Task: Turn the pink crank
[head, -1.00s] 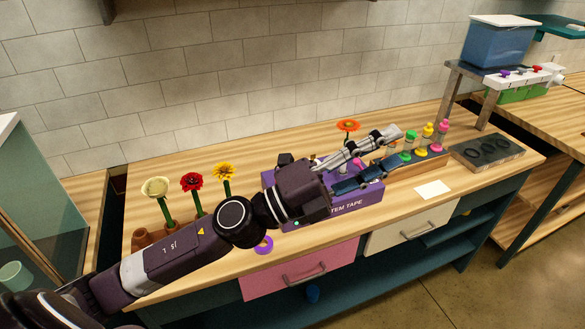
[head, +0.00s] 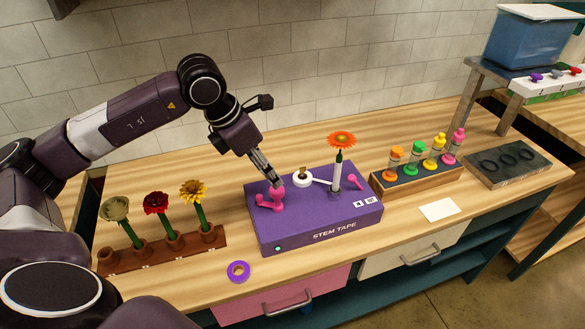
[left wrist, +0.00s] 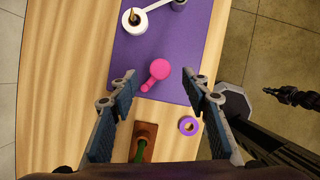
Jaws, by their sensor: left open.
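The purple stem tape box (head: 308,225) stands on the bench. A pink crank (head: 271,203) with an upright knob sits on its left top, and also shows in the left wrist view (left wrist: 158,70). My left gripper (head: 275,183) points down right at the crank's knob in the head view. In the left wrist view my left gripper (left wrist: 158,85) is open, with the crank between and beyond its fingers. Contact cannot be told. A smaller pink lever (head: 355,182) is on the box's right side. A dark part, possibly my right gripper, is at the wrist view's right edge.
An orange flower (head: 341,140) stands upright in the box, beside a white spool (head: 302,179). A rack (head: 165,252) of potted flowers is at left. A purple tape ring (head: 238,271) lies in front. Colored bottles stand in a wooden rack (head: 420,178) at right.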

